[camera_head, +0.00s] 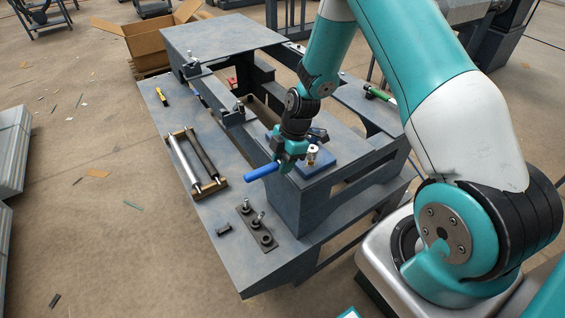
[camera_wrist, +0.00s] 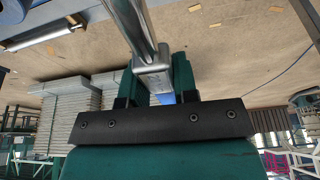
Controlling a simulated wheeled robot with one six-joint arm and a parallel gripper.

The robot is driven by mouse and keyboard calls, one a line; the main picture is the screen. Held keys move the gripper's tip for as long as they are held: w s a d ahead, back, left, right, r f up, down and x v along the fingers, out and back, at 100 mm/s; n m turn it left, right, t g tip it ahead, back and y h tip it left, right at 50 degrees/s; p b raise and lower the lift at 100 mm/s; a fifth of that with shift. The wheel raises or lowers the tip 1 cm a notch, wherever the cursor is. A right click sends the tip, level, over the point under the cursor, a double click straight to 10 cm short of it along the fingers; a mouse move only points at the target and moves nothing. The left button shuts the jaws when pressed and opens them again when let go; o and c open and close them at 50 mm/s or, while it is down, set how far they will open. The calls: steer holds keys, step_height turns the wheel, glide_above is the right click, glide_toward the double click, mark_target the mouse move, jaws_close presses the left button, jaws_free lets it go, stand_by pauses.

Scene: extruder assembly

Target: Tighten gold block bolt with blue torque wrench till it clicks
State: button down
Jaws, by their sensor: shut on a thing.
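My gripper (camera_head: 288,152) is shut on the blue torque wrench (camera_head: 263,173), whose blue handle sticks out to the lower left in the head view. In the wrist view a silver part of the wrench (camera_wrist: 150,62) runs up between the fingers of my gripper (camera_wrist: 155,85), with a bit of blue below. A small gold block (camera_head: 312,153) with a pale top stands on a blue plate (camera_head: 325,166) on the bench, just right of my gripper. The wrench's far end is hidden, so I cannot tell whether it touches the bolt.
On the lower ledge of the grey bench (camera_head: 240,265) lie a roller tray (camera_head: 222,183), a dark holder with bolts (camera_head: 257,226) and a small black part (camera_head: 223,229). A yellow tool (camera_head: 162,96) lies at the far left. A green-handled tool (camera_head: 380,94) lies at the right.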

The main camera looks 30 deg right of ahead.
steer(key=shift+r+p, duration=1.75)
steer(key=shift+r, duration=0.85)
steer(key=shift+f, duration=0.1)
